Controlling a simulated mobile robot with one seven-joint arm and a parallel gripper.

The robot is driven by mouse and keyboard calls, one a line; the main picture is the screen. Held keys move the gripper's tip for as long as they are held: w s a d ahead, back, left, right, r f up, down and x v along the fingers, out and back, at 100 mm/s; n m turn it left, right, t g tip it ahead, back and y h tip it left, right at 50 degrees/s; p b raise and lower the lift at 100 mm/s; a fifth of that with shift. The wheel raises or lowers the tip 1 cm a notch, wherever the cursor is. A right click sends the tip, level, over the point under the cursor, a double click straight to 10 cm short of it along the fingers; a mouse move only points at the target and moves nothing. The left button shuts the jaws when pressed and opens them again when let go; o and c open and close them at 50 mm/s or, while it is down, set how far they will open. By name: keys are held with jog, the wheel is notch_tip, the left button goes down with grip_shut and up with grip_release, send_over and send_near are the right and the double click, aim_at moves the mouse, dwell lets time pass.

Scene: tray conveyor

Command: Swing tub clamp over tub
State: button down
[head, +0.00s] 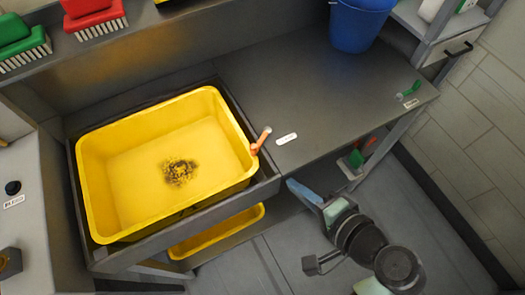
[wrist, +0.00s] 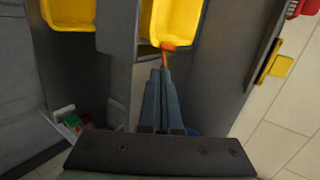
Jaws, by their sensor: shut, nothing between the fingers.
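The yellow tub (head: 165,145) sits in a dark frame at the left of the grey counter, with a dark speckled stain on its floor. The small orange tub clamp (head: 261,139) stands at the tub's right rim; its lower end is close to the rim. I cannot tell whether it overlaps the rim. My gripper (head: 293,186) is below and right of the clamp, off the counter's front edge. In the wrist view its shut, empty fingers (wrist: 165,74) point at the orange clamp (wrist: 168,47) and the tub (wrist: 178,18). Contact with the clamp cannot be told.
A blue bucket (head: 358,22) stands at the counter's back right. Red (head: 94,18) and green (head: 22,42) brushes lie on the back ledge. Another yellow tub (head: 218,232) is on the shelf below. The counter's middle is clear except for a white label (head: 286,139).

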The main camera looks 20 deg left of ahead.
send_near(252, 155)
jog(key=f, duration=0.1)
jog(key=shift+w+a+f+p, duration=0.15)
jog(key=shift+w+a+p, duration=0.15)
jog(key=shift+w+a, duration=0.6)
jog(key=shift+w+a+f+p, duration=0.1)
jog(key=shift+w+a+p, duration=0.2)
jog(key=shift+w+a, duration=0.55)
jog(key=shift+s+a+r, duration=0.1)
jog(key=shift+s+a, duration=0.15)
jog(key=shift+a, duration=0.05)
jog(key=shift+s+a+r+m+t+h+p, duration=0.15)
jog(key=shift+a+m+t+h+p, duration=0.35)
jog(key=shift+p, duration=0.6)
jog(key=shift+s+a+m+t+h+p, duration=0.15)
jog(key=shift+a+m+t+h+p, duration=0.25)
jog(key=shift+a+m+t+p, duration=0.35)
jog(key=shift+w+a+f+p, duration=0.15)
jog(key=shift+a+p, duration=0.2)
jog(key=shift+a, duration=0.55)
jog(key=shift+w+a+f+p, duration=0.1)
jog(key=shift+w+a+p, duration=0.2)
jog(key=shift+a, duration=0.55)
jog(key=shift+d, duration=0.15)
